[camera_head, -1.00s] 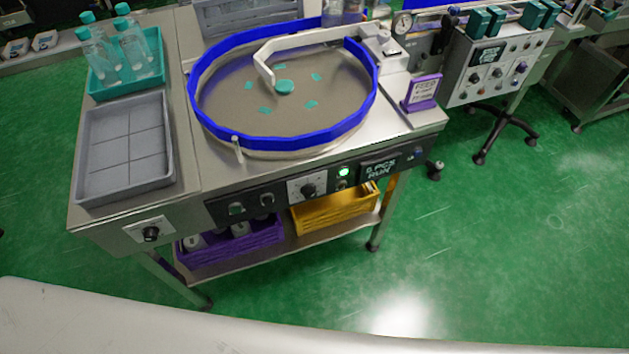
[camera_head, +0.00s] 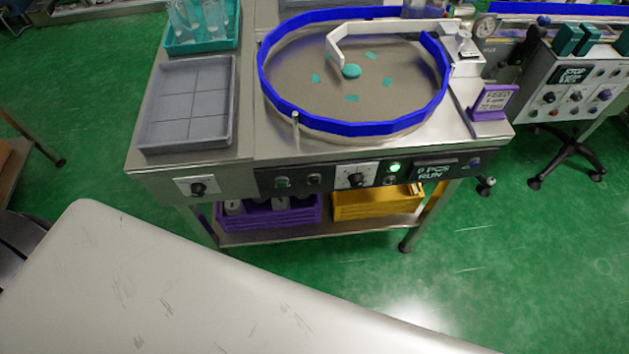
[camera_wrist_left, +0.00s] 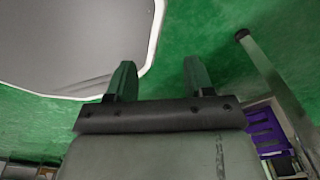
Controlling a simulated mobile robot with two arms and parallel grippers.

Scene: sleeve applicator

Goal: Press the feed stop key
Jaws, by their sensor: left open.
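The feeder table has a dark control strip (camera_head: 335,178) along its front edge, fully in the head view. On it are two small dark keys, a left one (camera_head: 282,182) and a right one (camera_head: 314,179), a dial on a white plate (camera_head: 356,180), a lit green lamp (camera_head: 395,167), a small switch (camera_head: 390,180) and a display (camera_head: 436,170) reading PCS RUN. I cannot read which key is feed stop. My left gripper (camera_wrist_left: 158,64) shows only in the left wrist view, open and empty over green floor, touching nothing. My right gripper is not in view.
A round turntable with a blue rim (camera_head: 350,129) tops the table, beside a grey tray (camera_head: 187,105) and a purple sign (camera_head: 494,102). Crates sit below. A pale scratched surface (camera_head: 180,290) fills the foreground. Green floor (camera_head: 110,120) is free at left.

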